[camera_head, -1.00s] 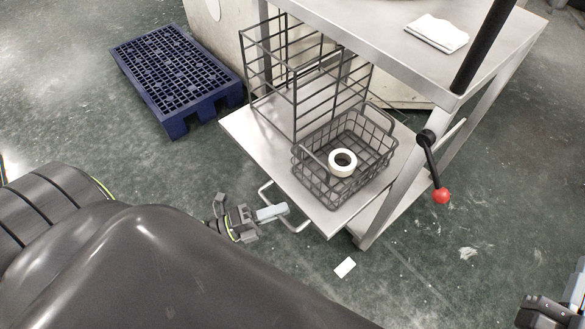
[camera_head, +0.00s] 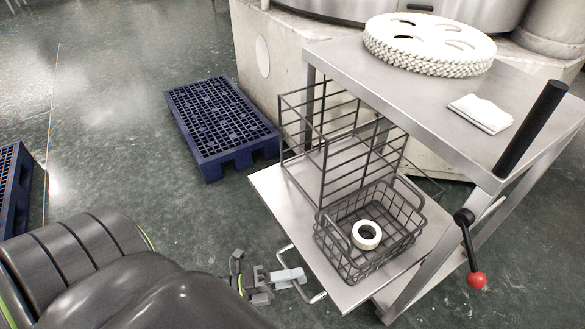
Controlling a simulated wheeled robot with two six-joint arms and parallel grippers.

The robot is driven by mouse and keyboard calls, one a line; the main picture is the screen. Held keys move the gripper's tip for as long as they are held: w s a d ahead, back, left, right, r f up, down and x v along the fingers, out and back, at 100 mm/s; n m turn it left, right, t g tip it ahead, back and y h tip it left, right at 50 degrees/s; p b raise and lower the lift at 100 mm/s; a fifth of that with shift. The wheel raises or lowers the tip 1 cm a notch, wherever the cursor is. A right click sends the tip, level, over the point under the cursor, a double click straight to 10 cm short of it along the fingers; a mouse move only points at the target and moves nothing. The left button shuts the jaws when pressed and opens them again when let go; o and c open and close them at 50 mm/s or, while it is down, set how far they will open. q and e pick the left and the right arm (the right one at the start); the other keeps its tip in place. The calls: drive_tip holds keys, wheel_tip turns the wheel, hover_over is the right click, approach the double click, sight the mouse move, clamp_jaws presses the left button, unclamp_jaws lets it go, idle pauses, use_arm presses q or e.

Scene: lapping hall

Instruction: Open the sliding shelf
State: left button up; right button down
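The sliding shelf (camera_head: 268,188) is a flat steel plate that sticks out from under the steel table towards me. Its bar handle (camera_head: 318,296) is on the front edge. My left gripper (camera_head: 292,277) is at the handle, with its fingers over or around the bar. I cannot tell whether the fingers are closed on it. A wire rack (camera_head: 345,150) and a wire basket (camera_head: 345,268) stand on the shelf, and a white tape roll (camera_head: 366,235) lies in the basket. My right gripper is not in view.
A blue pallet (camera_head: 222,125) lies behind left; another pallet (camera_head: 12,190) is at the left edge. Floor between is clear.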

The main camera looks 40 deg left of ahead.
use_arm(q)
drive_tip(key=shift+a, duration=0.1)
